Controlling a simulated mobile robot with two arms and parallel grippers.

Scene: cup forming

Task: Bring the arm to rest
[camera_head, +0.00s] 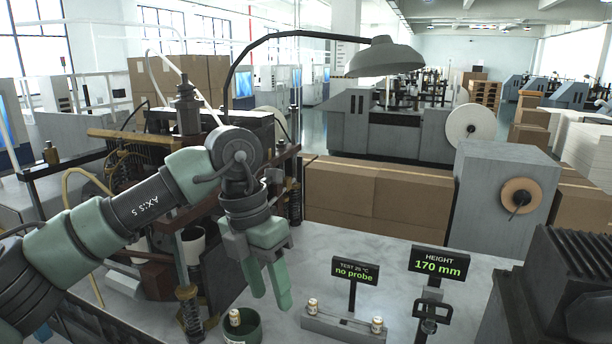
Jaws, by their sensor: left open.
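My left arm comes in from the left edge, and its gripper (271,300) points down over the pale tabletop. Its two green fingers are apart, with nothing visible between them. The fingertips appear above and to the right of a dark green round container (254,328) that has a small pale cup (234,317) in it. How far the fingers are above the table is hard to tell. My right gripper is not in view.
Left stands a cup-forming machine (185,240), partly behind my arm. A grey stand (345,326) holds small cups and a "no probe" sign (355,270). Right of it is a height gauge reading 170 mm (437,263). A dark ribbed block (580,275) fills the right corner. A lamp (385,58) hangs above.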

